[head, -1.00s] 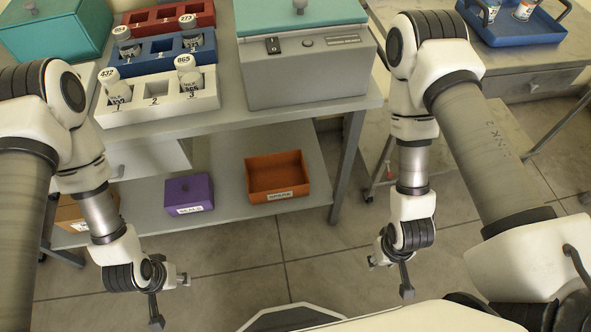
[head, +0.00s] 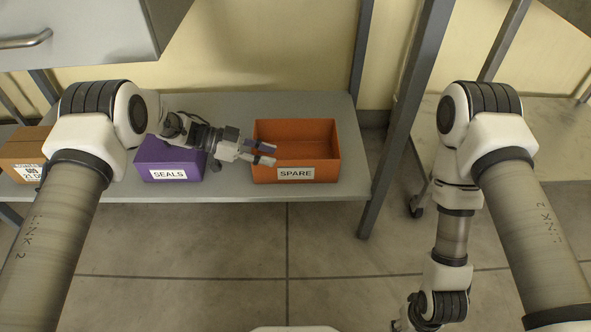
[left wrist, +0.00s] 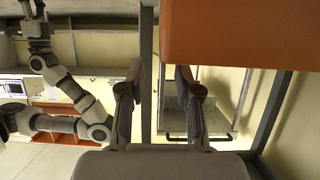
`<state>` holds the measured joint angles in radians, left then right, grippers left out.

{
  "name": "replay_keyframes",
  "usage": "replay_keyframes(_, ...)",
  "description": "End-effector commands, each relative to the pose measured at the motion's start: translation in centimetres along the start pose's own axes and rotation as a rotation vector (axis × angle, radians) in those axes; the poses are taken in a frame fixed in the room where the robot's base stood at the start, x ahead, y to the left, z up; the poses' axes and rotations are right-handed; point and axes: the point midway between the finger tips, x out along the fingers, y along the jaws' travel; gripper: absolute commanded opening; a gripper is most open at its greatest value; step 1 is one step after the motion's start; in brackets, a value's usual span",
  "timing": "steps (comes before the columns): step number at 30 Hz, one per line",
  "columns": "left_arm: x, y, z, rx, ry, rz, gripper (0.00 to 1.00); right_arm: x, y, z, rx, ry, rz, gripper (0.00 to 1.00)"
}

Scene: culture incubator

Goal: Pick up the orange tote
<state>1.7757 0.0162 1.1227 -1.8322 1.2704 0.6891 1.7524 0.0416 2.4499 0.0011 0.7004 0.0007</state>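The orange tote (head: 296,173) is an open-topped box labelled SPARE on the low grey shelf in the head view. In the left wrist view its orange wall (left wrist: 240,32) fills the upper right, close by. My left gripper (head: 268,153) reaches in from the left, its fingers overlapping the tote's left side in the head view. The fingers are apart with nothing visible between them in the left wrist view (left wrist: 160,80). I cannot tell whether they touch the tote. My right gripper (head: 400,325) is at the bottom edge of the head view, mostly cut off.
A purple box (head: 168,162) labelled SEALS stands left of the tote, partly behind my left arm. A cardboard box (head: 25,150) is at the far left. A table leg (head: 408,120) rises right of the tote. The shelf (head: 320,193) is bare in front of it.

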Motion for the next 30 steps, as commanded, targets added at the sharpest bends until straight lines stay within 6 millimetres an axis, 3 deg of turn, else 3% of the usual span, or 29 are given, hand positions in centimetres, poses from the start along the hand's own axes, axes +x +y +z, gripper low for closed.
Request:
replay_keyframes(12, 6.5, 0.0, 0.1, 0.002, -0.001, 0.001, 0.33, 4.5, 0.1, -0.2, 0.009, 0.005, 0.001, 0.4)
replay_keyframes(20, 7.0, -0.1, -0.5, -0.001, -0.001, -0.001, 0.33, 4.3, 0.1, -0.2, 0.01, 0.007, 0.001, 0.4)
replay_keyframes(21, 7.0, -0.1, -0.5, -0.001, -0.001, -0.001, 0.19, 4.3, 0.1, -0.2, 0.01, 0.007, 0.001, 0.4)
replay_keyframes(23, 7.0, -0.1, -0.5, -0.001, -0.001, -0.002, 0.0, 4.3, 0.1, -0.2, 0.01, 0.007, 0.001, 0.4)
replay_keyframes(30, 7.0, -0.1, -0.5, 0.001, 0.0, -0.002, 0.0, 4.3, 0.1, -0.2, 0.01, 0.006, 0.001, 0.4)
